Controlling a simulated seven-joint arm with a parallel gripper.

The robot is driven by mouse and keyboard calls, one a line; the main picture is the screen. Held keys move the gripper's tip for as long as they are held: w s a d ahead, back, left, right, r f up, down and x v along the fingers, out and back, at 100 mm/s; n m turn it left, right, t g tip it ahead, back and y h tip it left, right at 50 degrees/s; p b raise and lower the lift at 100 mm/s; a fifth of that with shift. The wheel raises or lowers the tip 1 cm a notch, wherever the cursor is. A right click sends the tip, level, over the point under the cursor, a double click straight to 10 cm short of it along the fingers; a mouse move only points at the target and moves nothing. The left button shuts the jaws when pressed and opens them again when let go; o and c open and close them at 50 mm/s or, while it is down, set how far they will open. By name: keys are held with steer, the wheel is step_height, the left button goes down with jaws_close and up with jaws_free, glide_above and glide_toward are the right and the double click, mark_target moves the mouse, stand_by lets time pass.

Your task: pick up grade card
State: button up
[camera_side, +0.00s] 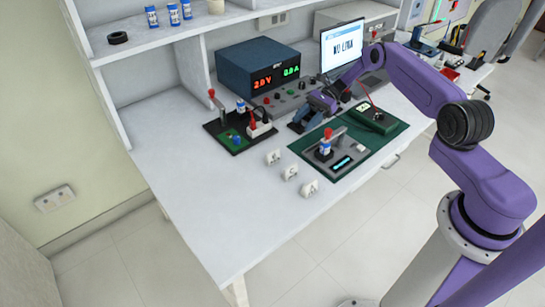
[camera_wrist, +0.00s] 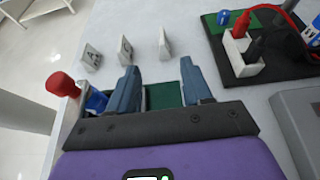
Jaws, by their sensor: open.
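Three small white grade cards stand in a row on the white bench, the near one (camera_side: 310,188), the middle one (camera_side: 290,173) and the far one (camera_side: 273,157). In the wrist view they show beyond the fingers, at left (camera_wrist: 91,55), middle (camera_wrist: 125,50) and right (camera_wrist: 164,44). The left card there seems to bear an A; the other letters are too small to read surely. My gripper (camera_side: 302,121) is open and empty, above the bench behind the cards and apart from them. Its two blue-grey fingers (camera_wrist: 158,75) show in the wrist view.
A green mat (camera_side: 372,147) carries a grey fixture with a red-knobbed lever (camera_side: 328,133), close to my gripper. A dark board (camera_side: 232,142) with a white socket block lies left of it. A blue power supply (camera_side: 257,66) stands behind. The bench front left is clear.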

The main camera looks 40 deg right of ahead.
mark_target(266, 158)
steer(key=shift+f, duration=0.2)
steer(key=x, duration=1.7)
steer(key=shift+w, duration=0.2)
jaws_close()
